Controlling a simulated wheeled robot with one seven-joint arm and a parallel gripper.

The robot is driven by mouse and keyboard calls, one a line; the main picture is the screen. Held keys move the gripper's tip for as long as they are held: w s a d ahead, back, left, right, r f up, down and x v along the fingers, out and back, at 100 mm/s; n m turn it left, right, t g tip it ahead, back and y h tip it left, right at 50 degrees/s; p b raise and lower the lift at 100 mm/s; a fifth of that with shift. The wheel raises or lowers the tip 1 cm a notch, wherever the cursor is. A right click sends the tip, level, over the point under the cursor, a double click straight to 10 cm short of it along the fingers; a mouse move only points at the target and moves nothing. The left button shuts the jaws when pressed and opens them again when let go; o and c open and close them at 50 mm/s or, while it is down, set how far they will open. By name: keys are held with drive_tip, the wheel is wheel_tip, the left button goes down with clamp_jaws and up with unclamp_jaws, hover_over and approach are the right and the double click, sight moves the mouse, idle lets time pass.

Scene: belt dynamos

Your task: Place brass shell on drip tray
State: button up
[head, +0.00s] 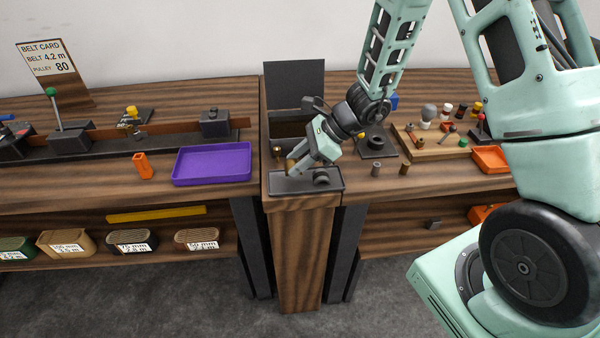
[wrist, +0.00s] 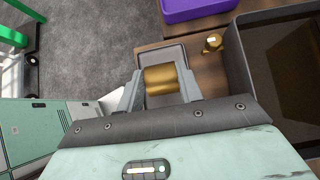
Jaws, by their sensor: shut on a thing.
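The brass shell (wrist: 160,79) is a short golden cylinder, held between the two fingers of my gripper (wrist: 162,88) in the wrist view. In the head view my gripper (head: 293,168) reaches down from the upper right, and only a little of the shell shows at its fingers. The drip tray (head: 287,187) is a shallow dark grey tray on the narrow middle stand. It lies beneath my gripper and also shows behind the shell in the wrist view (wrist: 174,53). I cannot tell whether the shell touches the tray.
A dark round part (head: 321,177) is at the tray's right side. A small brass piece (head: 277,152) stands just behind the tray, before an open dark box (head: 284,129). A purple tray (head: 212,164) is on the left bench. Small parts crowd the right bench.

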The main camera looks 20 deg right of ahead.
drive_tip(key=shift+f, duration=1.9)
drive_tip(key=shift+f, duration=0.2)
drive_tip(key=o, duration=0.8)
drive_tip(key=shift+o, duration=0.2)
drive_tip(key=shift+r, duration=0.15)
